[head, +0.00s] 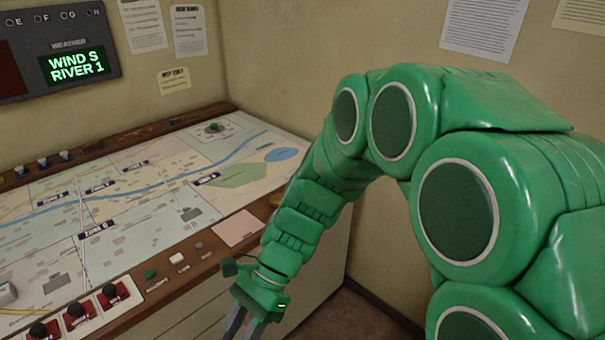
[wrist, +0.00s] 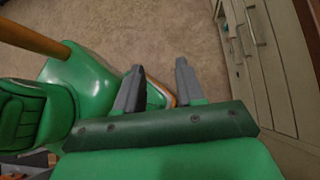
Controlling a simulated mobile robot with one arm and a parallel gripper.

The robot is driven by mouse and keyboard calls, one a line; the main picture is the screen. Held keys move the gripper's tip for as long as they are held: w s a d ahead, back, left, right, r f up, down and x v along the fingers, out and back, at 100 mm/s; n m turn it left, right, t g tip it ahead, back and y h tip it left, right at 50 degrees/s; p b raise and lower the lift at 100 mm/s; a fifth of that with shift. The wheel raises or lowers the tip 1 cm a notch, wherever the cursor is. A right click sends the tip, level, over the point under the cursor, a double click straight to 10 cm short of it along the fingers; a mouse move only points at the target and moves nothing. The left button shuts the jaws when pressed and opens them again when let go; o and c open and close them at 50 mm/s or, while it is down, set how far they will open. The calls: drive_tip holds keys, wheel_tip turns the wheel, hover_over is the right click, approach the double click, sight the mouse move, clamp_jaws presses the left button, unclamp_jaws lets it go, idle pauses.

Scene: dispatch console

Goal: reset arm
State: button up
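My green arm reaches in from the right in the head view and bends downward. My gripper (head: 238,322) hangs in front of the console's right front edge, pointing down, and its tips are cut off by the bottom of the frame. In the wrist view my gripper (wrist: 160,80) shows two grey fingers spread apart with nothing between them, above the carpeted floor. The gripper is open and empty.
The console (head: 150,307) has a map top (head: 130,228), with red switches (head: 80,313) and small buttons (head: 181,258) along its front edge. A weather display (head: 76,65) hangs at the left. Drawers (wrist: 250,45) stand right of the gripper. Carpet (wrist: 150,30) is clear ahead.

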drive_tip(key=s+d+r+n+t+h, duration=0.2)
drive_tip(key=d+n, duration=0.1)
drive_tip(key=d, duration=0.5)
drive_tip(key=s+d+r+n+t+h, duration=0.2)
drive_tip(key=s+d+n, duration=0.1)
drive_tip(key=d, duration=0.6)
drive_tip(key=s+d+r+n+t+h, duration=0.1)
drive_tip(key=s+d+r+n+h, duration=0.1)
drive_tip(key=d, duration=0.7)
drive_tip(key=shift+s+r+n+t, duration=0.4)
drive_tip(key=shift+s+r+n, duration=0.15)
drive_tip(key=shift+n, duration=0.15)
